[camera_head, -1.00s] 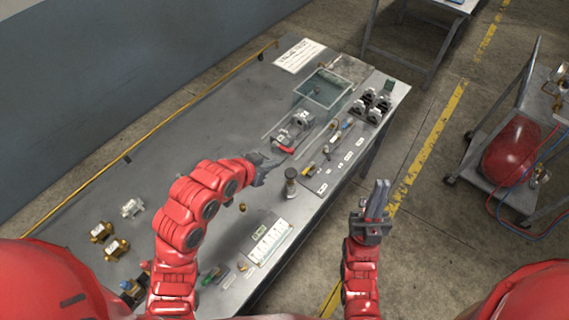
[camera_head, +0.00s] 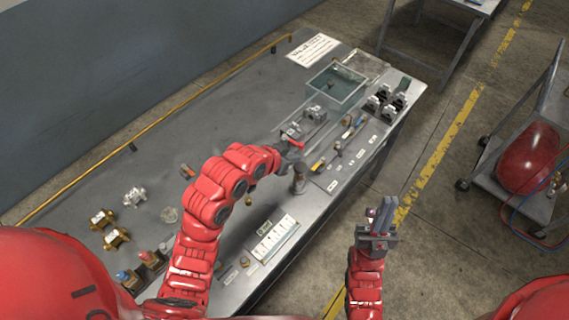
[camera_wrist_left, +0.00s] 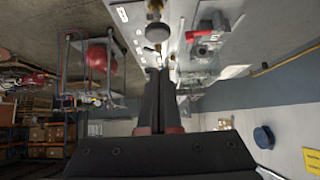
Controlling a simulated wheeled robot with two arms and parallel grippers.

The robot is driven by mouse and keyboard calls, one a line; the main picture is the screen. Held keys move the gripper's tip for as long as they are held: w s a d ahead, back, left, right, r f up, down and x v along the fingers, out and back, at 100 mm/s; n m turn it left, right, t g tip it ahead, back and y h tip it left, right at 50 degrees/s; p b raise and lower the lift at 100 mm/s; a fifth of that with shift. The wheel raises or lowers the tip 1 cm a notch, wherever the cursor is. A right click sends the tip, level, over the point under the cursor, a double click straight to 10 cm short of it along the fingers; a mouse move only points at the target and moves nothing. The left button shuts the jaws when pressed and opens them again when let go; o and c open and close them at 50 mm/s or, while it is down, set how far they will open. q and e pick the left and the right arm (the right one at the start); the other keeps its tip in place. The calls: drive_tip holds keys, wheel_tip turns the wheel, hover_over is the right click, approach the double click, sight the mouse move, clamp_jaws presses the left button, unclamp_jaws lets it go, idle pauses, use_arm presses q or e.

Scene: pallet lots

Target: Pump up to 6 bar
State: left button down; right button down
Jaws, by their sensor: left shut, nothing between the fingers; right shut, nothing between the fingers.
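My left gripper (camera_head: 293,156) is shut and empty above the grey bench (camera_head: 190,100). Its closed fingers (camera_wrist_left: 160,82) also show in the left wrist view. A dark upright post with a round knob (camera_head: 298,181) stands just in front of it; this looks like the hand pump, and the knob (camera_wrist_left: 157,32) shows beyond the fingertips. A grey metal fixture with a red lever (camera_head: 312,117) sits behind the gripper; its red part (camera_wrist_left: 200,34) shows at upper right. I cannot read any pressure gauge. My right gripper (camera_head: 384,218) is shut and empty, off the bench's right edge.
A clear-walled tank (camera_head: 337,88) and black holders (camera_head: 385,103) stand at the far end. Brass valve bodies (camera_head: 108,229) lie at left, and a white chart (camera_head: 274,240) lies near the front edge. A trolley with a red tank (camera_head: 528,158) stands on the floor at right.

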sight(302, 164)
use_arm(q)
drive_tip(key=f, duration=0.2)
drive_tip(key=w+f+b, duration=0.1)
drive_tip(key=f, duration=0.1)
drive_tip(key=d+f, duration=0.1)
drive_tip(key=f, duration=0.1)
drive_tip(key=shift+w+b, duration=0.3)
drive_tip(key=shift+b, duration=0.05)
wheel_tip(302, 164, down, 4)
drive_tip(key=b, duration=0.3)
drive_tip(key=shift+r+b, duration=0.15)
drive_tip(key=shift+b, duration=0.2)
drive_tip(key=shift+s, duration=0.15)
drive_tip(key=shift+r, duration=0.1)
